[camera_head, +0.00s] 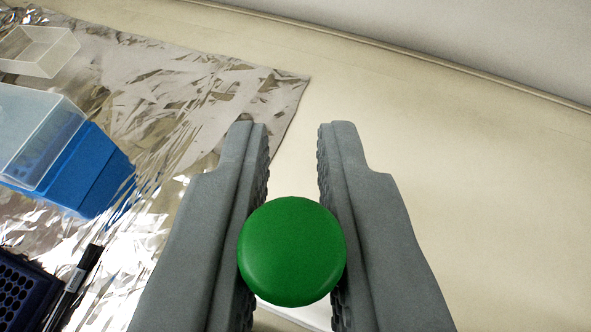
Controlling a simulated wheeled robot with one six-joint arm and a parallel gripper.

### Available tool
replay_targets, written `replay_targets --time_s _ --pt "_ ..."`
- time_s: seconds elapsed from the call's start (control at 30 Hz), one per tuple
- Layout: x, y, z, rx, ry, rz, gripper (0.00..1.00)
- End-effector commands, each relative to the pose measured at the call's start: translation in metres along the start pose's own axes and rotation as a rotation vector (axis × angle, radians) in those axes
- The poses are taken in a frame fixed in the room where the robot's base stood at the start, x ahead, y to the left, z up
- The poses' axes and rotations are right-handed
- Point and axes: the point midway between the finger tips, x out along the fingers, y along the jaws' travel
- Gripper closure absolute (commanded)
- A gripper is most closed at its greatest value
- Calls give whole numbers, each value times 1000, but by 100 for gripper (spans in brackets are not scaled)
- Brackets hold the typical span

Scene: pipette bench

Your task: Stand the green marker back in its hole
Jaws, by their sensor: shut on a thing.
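The green marker (292,251) shows as a round green end between the two grey fingers of my gripper (293,150). My gripper is shut on it, and the fingers touch it on its left and right sides. The rest of its length is hidden behind this end. A dark blue rack with rows of holes (22,290) is partly in view at the lower left, cut off by the picture edge. I cannot tell which hole belongs to the marker.
A black marker (75,285) lies beside the dark rack. A blue box with a clear lid (95,185) and a clear empty tray (40,52) stand on crumpled foil (200,95) at the left. The pale bench (480,150) is clear at the right, up to a wall behind.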

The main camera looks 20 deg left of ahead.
Motion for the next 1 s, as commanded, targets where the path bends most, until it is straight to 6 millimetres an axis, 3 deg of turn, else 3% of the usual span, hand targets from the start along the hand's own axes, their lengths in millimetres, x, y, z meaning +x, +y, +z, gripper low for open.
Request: replay_targets --time_s 0.27,0.8,1.0 --pt "3 2 4 1 0 1 100" --pt "17 2 38 1 0 1 100" --pt "18 2 41 1 0 1 100"
